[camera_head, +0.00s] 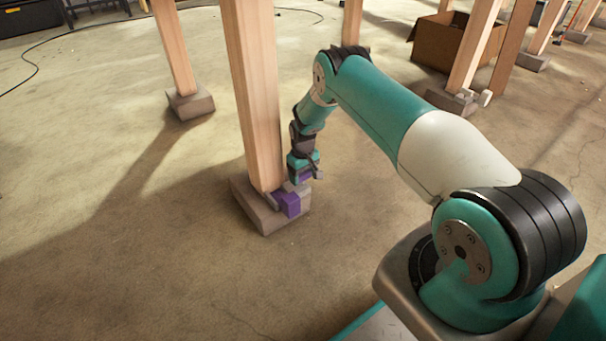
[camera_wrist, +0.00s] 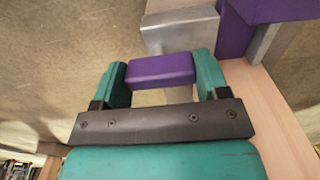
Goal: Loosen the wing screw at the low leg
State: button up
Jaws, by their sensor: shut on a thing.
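The low leg (camera_head: 255,95) is a pale wooden post standing on a grey block (camera_head: 262,215) on the floor. A purple clamp part (camera_head: 288,203) with grey metal sits at its foot. My gripper (camera_head: 303,174) is at the right side of the leg's foot. In the wrist view my gripper (camera_wrist: 164,75) has its two teal fingers shut on the purple wing screw head (camera_wrist: 162,69). A grey metal piece (camera_wrist: 180,30) lies just beyond the head, and the purple clamp part (camera_wrist: 268,10) shows at the upper right. The screw's thread is mostly hidden.
Other wooden legs stand on grey blocks, one at the left (camera_head: 175,50) and one at the right (camera_head: 472,50). A cardboard box (camera_head: 438,42) stands behind. A dark cable (camera_head: 38,62) lies on the floor at the far left. The front left floor is clear.

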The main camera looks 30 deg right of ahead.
aim_at(304, 173)
jog(key=o, duration=0.9)
jog(key=shift+o, duration=0.2)
notch_tip(304, 173, up, 17)
jog(key=p, duration=0.8)
jog(key=shift+r, duration=0.2)
jog(key=shift+s, duration=0.1)
